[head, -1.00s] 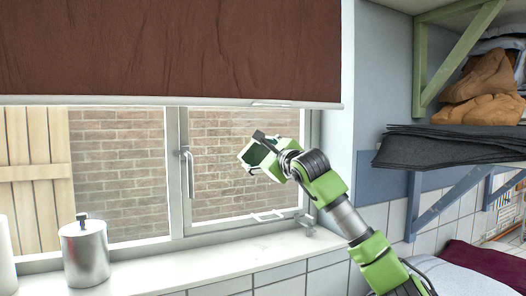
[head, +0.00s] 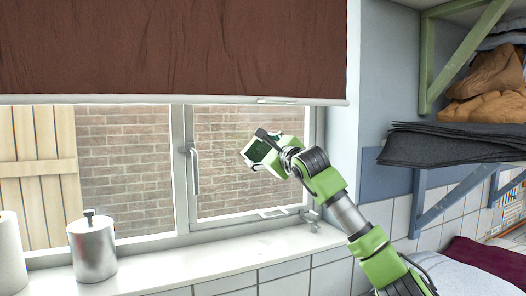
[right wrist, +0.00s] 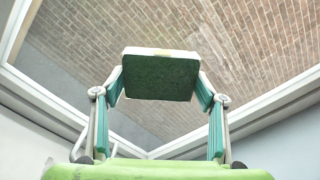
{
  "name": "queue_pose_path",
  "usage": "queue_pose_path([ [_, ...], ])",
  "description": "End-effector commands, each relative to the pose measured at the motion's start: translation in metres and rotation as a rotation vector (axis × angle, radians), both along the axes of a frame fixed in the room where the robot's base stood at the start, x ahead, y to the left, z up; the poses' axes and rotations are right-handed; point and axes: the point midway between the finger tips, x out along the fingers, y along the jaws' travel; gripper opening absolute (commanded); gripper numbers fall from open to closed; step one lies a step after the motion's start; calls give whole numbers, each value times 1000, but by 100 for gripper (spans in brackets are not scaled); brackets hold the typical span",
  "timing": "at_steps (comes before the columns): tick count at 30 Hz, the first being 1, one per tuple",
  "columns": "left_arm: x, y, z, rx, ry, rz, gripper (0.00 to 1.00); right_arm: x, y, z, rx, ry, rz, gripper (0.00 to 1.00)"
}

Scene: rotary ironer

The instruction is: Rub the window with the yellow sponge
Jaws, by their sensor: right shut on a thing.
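The window (head: 235,195) has a white frame and two panes, with a brick wall behind the glass. My right gripper (head: 262,153) is in front of the upper part of the right pane. It is shut on the sponge (right wrist: 161,80), whose dark green scouring face and pale, slightly yellow edge show in the right wrist view. Both fingers (right wrist: 161,92) press its sides, and the window fills the view behind it. I cannot tell whether the sponge touches the glass. My left gripper is not in view.
A brown blind (head: 170,50) covers the window's top. A handle (head: 194,170) sits on the middle frame. A metal canister (head: 92,250) and a white roll (head: 10,255) stand on the left of the sill (head: 205,261). A shelf with dark cloths (head: 450,145) is at right.

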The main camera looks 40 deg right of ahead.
Motion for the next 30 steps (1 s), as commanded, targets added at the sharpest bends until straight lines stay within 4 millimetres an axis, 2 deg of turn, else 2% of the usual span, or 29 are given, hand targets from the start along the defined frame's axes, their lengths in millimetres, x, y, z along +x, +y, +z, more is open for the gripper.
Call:
queue_pose_path([
  [24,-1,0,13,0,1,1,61,16,-5,0,0,1,0,48],
  [30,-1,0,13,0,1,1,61,13,-13,0,1,1,-1,48],
])
